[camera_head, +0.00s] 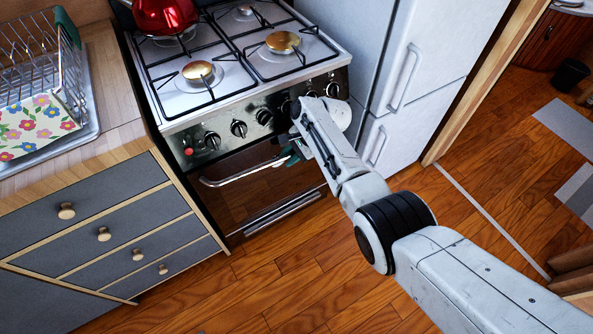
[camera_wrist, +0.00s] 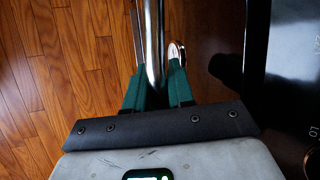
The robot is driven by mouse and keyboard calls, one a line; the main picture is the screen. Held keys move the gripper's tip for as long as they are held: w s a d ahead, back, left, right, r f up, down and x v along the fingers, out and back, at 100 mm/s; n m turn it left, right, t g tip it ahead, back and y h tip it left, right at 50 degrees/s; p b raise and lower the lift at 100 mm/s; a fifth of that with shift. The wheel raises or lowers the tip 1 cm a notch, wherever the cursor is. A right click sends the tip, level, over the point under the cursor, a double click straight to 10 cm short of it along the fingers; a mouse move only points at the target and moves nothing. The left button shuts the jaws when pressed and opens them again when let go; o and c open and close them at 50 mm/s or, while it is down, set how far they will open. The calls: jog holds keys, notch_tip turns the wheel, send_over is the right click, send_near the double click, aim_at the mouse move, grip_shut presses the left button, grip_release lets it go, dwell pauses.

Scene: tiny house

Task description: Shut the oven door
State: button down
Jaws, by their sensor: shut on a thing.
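The oven door (camera_head: 262,192) is a dark, glossy panel below the stove's knobs in the head view. It looks upright and close to the stove front; I cannot tell whether a small gap is left. Its silver bar handle (camera_head: 238,175) runs across the top of the door. My gripper (camera_head: 288,158) is at the right end of this handle, partly hidden by my arm. In the wrist view, the handle (camera_wrist: 153,30) passes between the green fingers of my gripper (camera_wrist: 156,76), which are shut on it.
The stove top (camera_head: 195,95) holds a red kettle (camera_head: 165,15). Drawers (camera_head: 105,235) stand left of the oven, and a white fridge (camera_head: 400,90) stands right. The wooden floor (camera_head: 290,285) before the oven is clear.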

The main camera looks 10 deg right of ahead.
jog(key=shift+w+a+b, duration=0.25)
jog(key=shift+w+b, duration=0.05)
jog(key=shift+w, duration=0.3)
jog(key=shift+r, duration=0.1)
jog(key=c, duration=1.1)
grip_release()
jog(key=shift+w, duration=0.15)
jog(key=p+v, duration=0.4)
jog(key=v, duration=0.6)
jog(key=shift+d+r, duration=0.15)
jog(key=shift+r, duration=0.1)
